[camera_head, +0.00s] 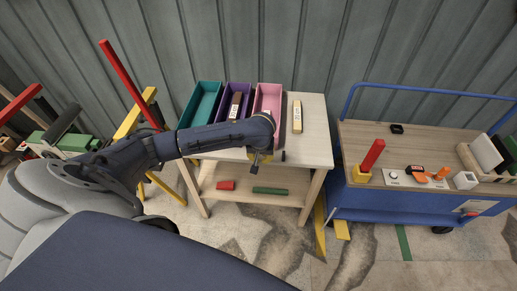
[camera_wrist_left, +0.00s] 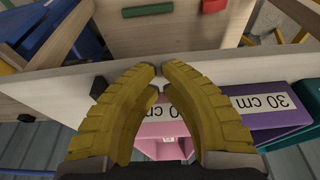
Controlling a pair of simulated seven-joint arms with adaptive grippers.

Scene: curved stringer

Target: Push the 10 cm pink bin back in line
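The pink bin (camera_head: 270,89) stands on the wooden table (camera_head: 315,139), at the right end of a row of bins. My left arm crosses in front and hides its lower front in the head view. My left gripper (camera_head: 265,157) is at the table's front edge, before the pink bin. In the left wrist view its yellow fingers (camera_wrist_left: 158,72) have their tips together with nothing held between them. The pink bin (camera_wrist_left: 160,152) shows behind and between these fingers, partly hidden. Whether they touch it I cannot tell. My right gripper is not in view.
A purple bin (camera_head: 219,103) and a teal bin (camera_head: 199,103) stand left of the pink one. A wooden block (camera_head: 297,116) lies on the right of the tabletop. A red block (camera_head: 226,185) and green bar (camera_head: 270,190) lie on the lower shelf. A blue cart (camera_head: 400,205) stands right.

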